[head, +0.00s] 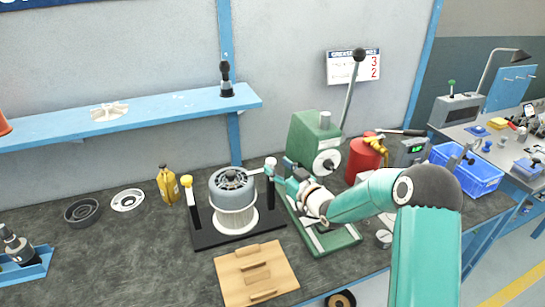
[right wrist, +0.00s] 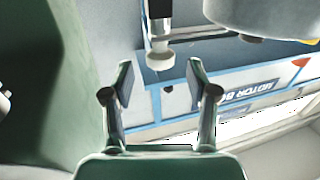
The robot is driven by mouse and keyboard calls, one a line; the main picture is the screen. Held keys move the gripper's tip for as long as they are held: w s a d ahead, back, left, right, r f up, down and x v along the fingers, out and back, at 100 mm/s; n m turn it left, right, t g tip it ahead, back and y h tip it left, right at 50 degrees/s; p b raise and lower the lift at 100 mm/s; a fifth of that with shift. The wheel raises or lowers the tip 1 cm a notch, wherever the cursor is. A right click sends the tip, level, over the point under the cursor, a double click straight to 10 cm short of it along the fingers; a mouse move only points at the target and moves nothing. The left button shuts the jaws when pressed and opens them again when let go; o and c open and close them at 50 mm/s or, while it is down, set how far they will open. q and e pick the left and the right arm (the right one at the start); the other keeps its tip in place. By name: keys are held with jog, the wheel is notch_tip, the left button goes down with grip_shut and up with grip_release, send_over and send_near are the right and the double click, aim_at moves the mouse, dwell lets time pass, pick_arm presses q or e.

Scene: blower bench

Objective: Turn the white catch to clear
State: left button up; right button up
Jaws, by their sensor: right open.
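The white catch (head: 270,162) tops the right post of the black fixture (head: 205,238). The grey motor (head: 233,188) sits upright in that fixture. My right gripper (head: 279,179) is close beside the catch, on its right. In the right wrist view my right gripper (right wrist: 161,78) has its two fingers apart with nothing between the pads. The catch's white knob (right wrist: 160,56) lies just beyond the fingertips, roughly centred between them. I cannot tell from the pictures whether the fingers touch it. A yellow catch (head: 186,181) tops the left post. My left gripper is not in view.
A green press (head: 306,145) stands close behind and right of my right gripper. A yellow bottle (head: 166,186) stands left of the fixture. A wooden board (head: 238,288) lies in front. A red can (head: 363,160) and blue crate (head: 483,178) are further right.

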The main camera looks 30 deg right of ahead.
aim_at(274, 164)
jog(key=shift+w+p, duration=0.45)
jog(key=shift+w, duration=1.5)
jog(key=shift+c, duration=0.3)
